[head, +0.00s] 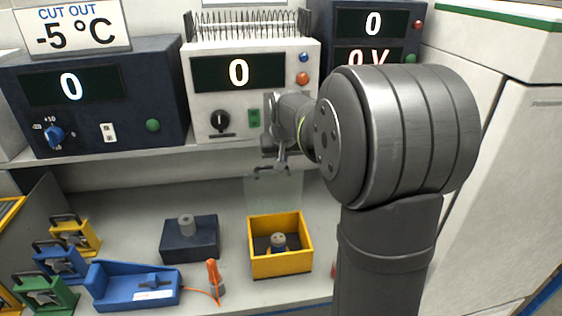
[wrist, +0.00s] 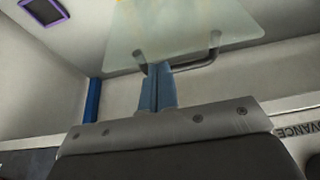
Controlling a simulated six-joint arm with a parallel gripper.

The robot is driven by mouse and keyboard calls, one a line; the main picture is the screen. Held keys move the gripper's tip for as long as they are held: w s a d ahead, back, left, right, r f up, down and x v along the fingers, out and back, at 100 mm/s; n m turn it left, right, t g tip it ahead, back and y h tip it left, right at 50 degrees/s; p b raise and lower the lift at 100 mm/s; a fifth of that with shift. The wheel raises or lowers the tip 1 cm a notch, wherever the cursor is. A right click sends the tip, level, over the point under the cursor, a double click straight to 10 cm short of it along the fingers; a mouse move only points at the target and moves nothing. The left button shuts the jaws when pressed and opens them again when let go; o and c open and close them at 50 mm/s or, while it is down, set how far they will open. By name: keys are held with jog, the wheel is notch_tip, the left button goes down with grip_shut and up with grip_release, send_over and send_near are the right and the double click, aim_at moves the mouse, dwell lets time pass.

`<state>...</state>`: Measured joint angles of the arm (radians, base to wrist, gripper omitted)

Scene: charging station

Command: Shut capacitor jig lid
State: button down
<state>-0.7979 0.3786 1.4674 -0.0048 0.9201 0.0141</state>
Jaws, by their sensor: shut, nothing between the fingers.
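The capacitor jig is a yellow open-topped box (head: 254,262) on the bench, with a small round part (head: 278,241) inside. Its clear lid (head: 262,190) stands raised at the back of the box. The lid also shows in the wrist view (wrist: 185,28), with a dark bar handle (wrist: 205,60) along its edge. My gripper (head: 281,166) is at the top of the raised lid. In the wrist view its fingers (wrist: 157,72) are together and empty, close to the handle; I cannot tell whether they touch it.
Left of the jig stand a dark block with a grey cylinder (head: 189,238), an orange-tipped probe (head: 213,277) and a blue tray (head: 135,284). Several coloured padlock-like blocks (head: 74,233) are further left. A shelf of instruments (head: 240,75) overhangs behind. A white cabinet (head: 480,150) stands right.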

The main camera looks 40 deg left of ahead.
jog(key=shift+s, duration=0.1)
jog(key=s+d+f+t+y, duration=0.4)
jog(key=s+d+t+y, duration=0.1)
jog(key=s+d, duration=0.3)
jog(key=s+d+f, duration=0.2)
jog(key=f, duration=0.3)
jog(key=s+d+f, duration=0.3)
jog(key=f, duration=0.3)
jog(key=shift+f, duration=0.25)
dwell(0.4)
jog(key=shift+d, duration=0.1)
dwell(0.4)
jog(key=v, duration=0.7)
dwell(0.3)
jog(key=shift+s+d, duration=0.1)
jog(key=shift+d, duration=0.05)
